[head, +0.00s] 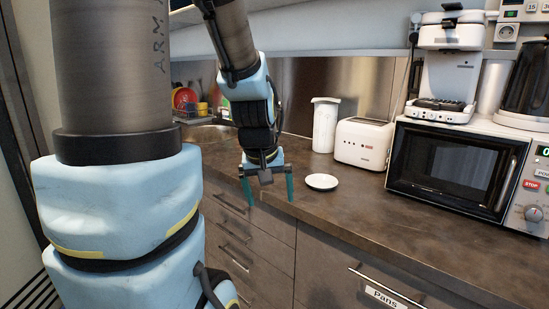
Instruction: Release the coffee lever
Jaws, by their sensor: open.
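A white coffee machine (448,62) stands on top of the microwave at the upper right. A dark lever or handle (452,7) shows at its top, partly cut off by the picture's edge; I cannot tell its exact position. My gripper (268,189) hangs over the front edge of the counter, left of a small white dish, pointing down. Its two teal fingers are apart with nothing between them. It is well away from the coffee machine and lower than it.
The counter's front stretch is clear.

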